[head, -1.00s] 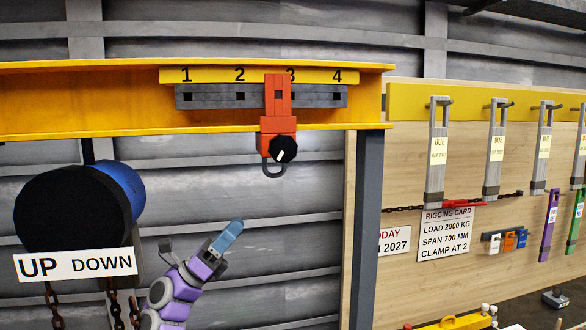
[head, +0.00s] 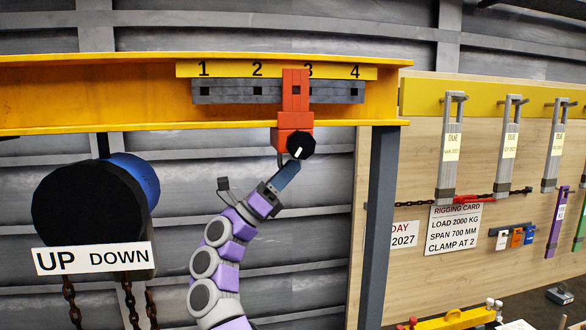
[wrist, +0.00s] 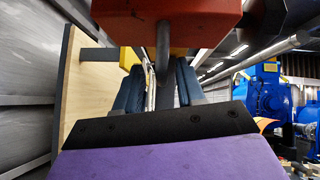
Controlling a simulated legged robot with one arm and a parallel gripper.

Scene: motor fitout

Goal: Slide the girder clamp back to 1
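The girder clamp (head: 293,119) is red and hangs on the yellow girder (head: 100,100) at the mark 3, partly covering that numeral. The marks 1, 2 and 4 on the scale (head: 230,70) are uncovered. A black knob (head: 301,145) with a white mark is on the clamp's lower front. My gripper (head: 290,168) is just below the clamp, pointing up. In the wrist view, the clamp's red underside (wrist: 165,20) is above, and its grey shackle (wrist: 163,50) comes down between my two blue fingers (wrist: 158,85). The fingers stand apart, with gaps beside the shackle.
A black and blue hoist (head: 90,205) with an UP/DOWN sign (head: 95,258) and chains hangs at left. A grey post (head: 382,220) stands right of the clamp. A board (head: 420,280) with slings and a rigging card (head: 453,229) reading "clamp at 2" is at right.

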